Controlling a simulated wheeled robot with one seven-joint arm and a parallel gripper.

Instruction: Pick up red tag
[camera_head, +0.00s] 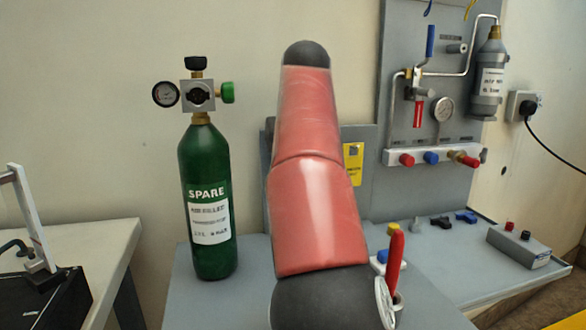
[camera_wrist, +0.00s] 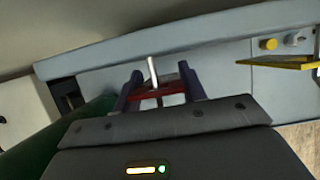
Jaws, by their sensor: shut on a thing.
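In the wrist view my gripper (camera_wrist: 157,84) has its two dark fingers shut on a red piece, which I take to be the red tag (camera_wrist: 140,103). The red piece spans between the fingers, with a pale patch in its middle. A thin white metal rod (camera_wrist: 152,68) stands up just beyond it; I cannot tell whether the two are joined. In the head view my arm hides the gripper and the held piece.
A green SPARE cylinder (camera_head: 206,205) with a gauge stands left of my arm; green also fills the lower left of the wrist view.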

